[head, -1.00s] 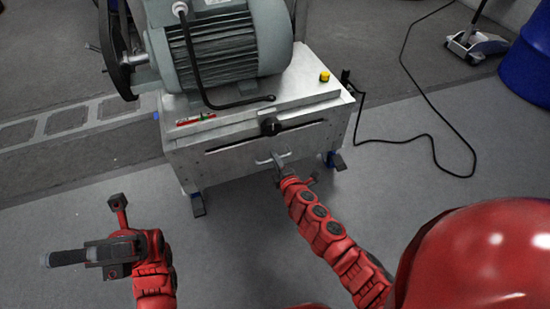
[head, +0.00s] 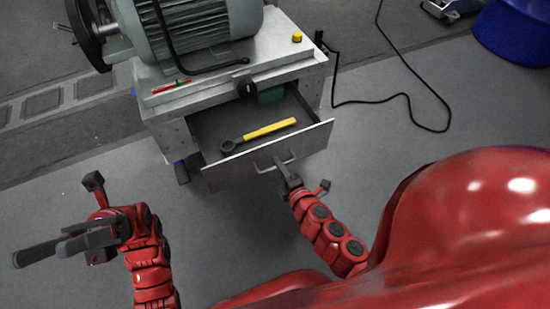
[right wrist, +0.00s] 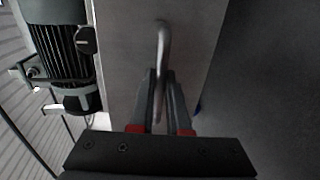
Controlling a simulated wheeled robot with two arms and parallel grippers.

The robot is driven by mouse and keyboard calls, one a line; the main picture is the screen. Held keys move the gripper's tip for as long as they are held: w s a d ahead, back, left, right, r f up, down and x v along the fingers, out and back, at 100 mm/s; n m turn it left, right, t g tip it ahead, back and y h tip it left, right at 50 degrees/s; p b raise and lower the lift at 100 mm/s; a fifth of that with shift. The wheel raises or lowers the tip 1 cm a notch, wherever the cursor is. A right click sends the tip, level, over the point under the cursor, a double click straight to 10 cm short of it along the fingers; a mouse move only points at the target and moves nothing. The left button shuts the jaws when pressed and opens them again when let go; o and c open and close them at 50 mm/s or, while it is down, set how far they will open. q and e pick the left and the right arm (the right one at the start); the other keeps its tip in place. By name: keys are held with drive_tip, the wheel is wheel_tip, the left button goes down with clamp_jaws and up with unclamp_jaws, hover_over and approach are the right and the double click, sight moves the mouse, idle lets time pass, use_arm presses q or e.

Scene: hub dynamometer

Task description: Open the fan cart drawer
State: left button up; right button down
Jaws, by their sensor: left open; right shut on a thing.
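The fan cart (head: 172,118) is a grey metal box with a large motor on top. Its drawer (head: 235,175) is pulled out at the front and shows its inside. A tool with a yellow handle (head: 268,130) and a dark round end lies in the drawer. My right gripper (head: 284,168) is shut on the bar handle (head: 264,168) of the drawer. The handle (right wrist: 162,45) also runs between the fingers in the right wrist view. My left gripper (head: 42,250) is open and empty, apart from the cart at the lower left.
A grey motor (head: 195,35) stands on the cart top, with a black knob (head: 246,88) on the front edge and a yellow button (head: 297,37). A green object (head: 270,95) sits at the drawer's back. A black cable (head: 400,95) lies on the floor at right, near a blue drum (head: 515,35).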

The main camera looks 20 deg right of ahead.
drive_tip(key=shift+s, duration=0.3)
drive_tip(key=c, duration=0.9)
unclamp_jaws()
